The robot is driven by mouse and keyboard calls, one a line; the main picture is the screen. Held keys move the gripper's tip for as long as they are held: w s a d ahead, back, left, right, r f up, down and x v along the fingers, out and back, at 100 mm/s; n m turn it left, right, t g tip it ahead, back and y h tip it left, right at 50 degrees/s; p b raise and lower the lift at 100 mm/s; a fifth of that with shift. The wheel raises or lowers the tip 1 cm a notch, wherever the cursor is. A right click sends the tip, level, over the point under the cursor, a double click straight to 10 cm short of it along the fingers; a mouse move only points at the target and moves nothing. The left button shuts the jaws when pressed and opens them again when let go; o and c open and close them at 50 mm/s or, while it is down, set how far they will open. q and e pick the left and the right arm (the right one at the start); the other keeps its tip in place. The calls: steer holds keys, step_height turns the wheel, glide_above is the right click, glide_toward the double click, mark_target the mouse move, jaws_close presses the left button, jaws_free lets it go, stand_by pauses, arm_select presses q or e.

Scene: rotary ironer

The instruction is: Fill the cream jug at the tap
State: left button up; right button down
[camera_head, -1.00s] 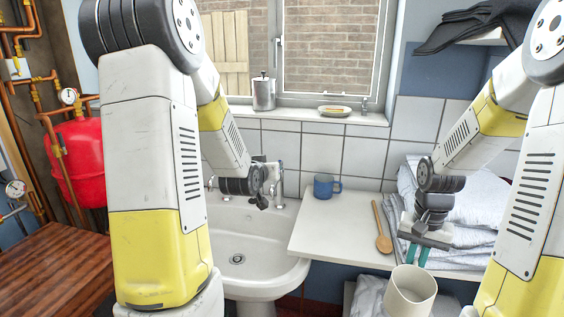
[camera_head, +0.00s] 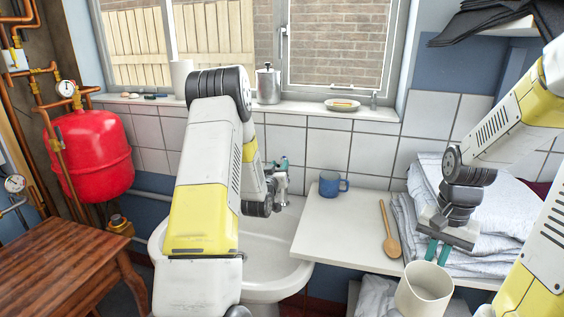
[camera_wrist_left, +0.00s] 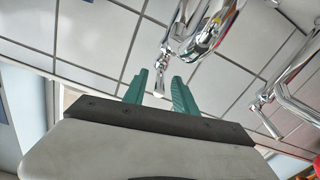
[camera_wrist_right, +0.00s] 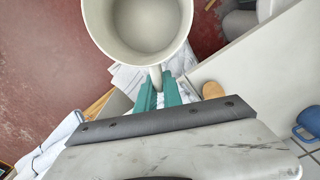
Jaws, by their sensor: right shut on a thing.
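The cream jug (camera_head: 424,290) hangs upright at the front right of the head view. My right gripper (camera_head: 437,252) is shut on its handle, as the right wrist view (camera_wrist_right: 158,92) also shows. The jug's inside (camera_wrist_right: 147,25) looks plain, with no water to be seen. The chrome tap (camera_head: 281,188) stands behind the white sink (camera_head: 292,272), partly hidden by my left arm. My left gripper (camera_head: 284,162) is up at the tap. In the left wrist view its teal fingers (camera_wrist_left: 160,90) are apart, with a chrome lever end between or just behind them. I see no running water.
A white counter (camera_head: 335,225) right of the sink bears a blue mug (camera_head: 332,184), a wooden spoon (camera_head: 389,230) and folded cloths (camera_head: 480,230). A windowsill with a metal canister (camera_head: 268,84) and a soap dish (camera_head: 342,104) is above. A wooden table (camera_head: 70,255) stands left.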

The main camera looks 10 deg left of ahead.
mark_target(283, 159)
arm_select(q)
steer(key=shift+w, duration=2.25)
steer(key=shift+c, duration=0.2)
jaws_close()
steer(key=shift+d, duration=0.2)
